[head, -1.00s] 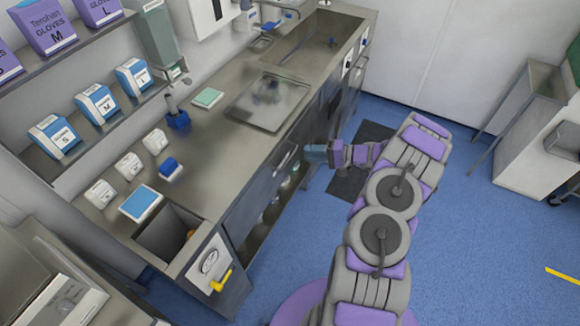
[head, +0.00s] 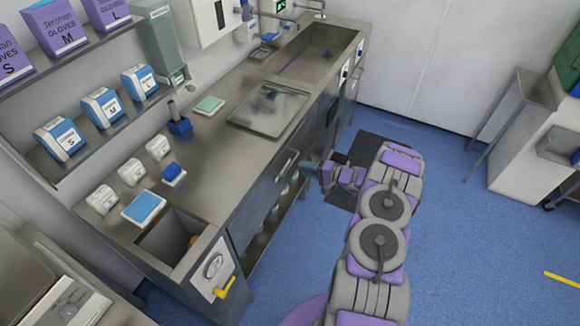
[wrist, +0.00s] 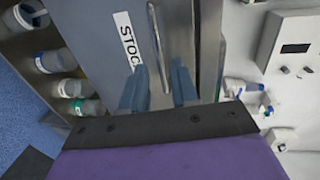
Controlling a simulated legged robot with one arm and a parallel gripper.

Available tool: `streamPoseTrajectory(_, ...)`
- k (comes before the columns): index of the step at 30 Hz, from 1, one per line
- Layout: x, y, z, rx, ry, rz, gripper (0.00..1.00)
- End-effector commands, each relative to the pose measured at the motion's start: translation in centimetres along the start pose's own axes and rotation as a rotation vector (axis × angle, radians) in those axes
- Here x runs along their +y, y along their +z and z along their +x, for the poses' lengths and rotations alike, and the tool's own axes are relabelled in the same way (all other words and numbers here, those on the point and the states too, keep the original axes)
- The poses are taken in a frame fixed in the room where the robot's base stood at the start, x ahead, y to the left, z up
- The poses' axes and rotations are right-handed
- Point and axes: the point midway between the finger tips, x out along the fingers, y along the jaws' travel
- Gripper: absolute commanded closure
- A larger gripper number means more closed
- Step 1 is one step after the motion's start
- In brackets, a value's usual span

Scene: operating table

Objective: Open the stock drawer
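The stock drawer (head: 270,187) is a grey front under the steel counter, with a bar handle (head: 287,165); it looks shut. In the wrist view, its front (wrist: 105,35) carries a partly covered white label reading "STOC", and the handle (wrist: 158,45) runs beside the label. My gripper (head: 309,168) is just in front of the drawer front, near the handle. In the wrist view, the two blue fingers of my gripper (wrist: 158,86) are apart, with the handle's line between them. Whether they touch the handle I cannot tell.
An open shelf below the drawer holds several bottles (wrist: 65,88). The steel counter (head: 215,140) bears a tray (head: 268,108), a blue pad (head: 143,206) and small boxes. A panel with a yellow lever (head: 224,287) is at the near end.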

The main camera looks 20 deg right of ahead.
Motion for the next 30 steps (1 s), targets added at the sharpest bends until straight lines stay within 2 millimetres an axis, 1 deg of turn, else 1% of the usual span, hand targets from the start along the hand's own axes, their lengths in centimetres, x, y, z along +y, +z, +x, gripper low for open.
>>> streamPoseTrajectory(1, 0.3, -0.1, 1.0, -0.003, -0.001, 0.0, 0.71)
streamPoseTrajectory(6, 0.5, -0.3, 4.0, -0.004, -0.004, 0.006, 0.71)
streamPoseTrajectory(12, 0.4, -0.3, 6.4, -0.001, -0.001, 0.005, 0.71)
streamPoseTrajectory(18, 0.2, -0.1, 7.5, 0.001, 0.0, 0.002, 0.71)
streamPoseTrajectory(25, 0.2, -0.2, 7.4, 0.001, -0.002, 0.003, 0.71)
streamPoseTrajectory(30, 0.2, -0.4, 7.3, 0.001, -0.003, 0.005, 0.86)
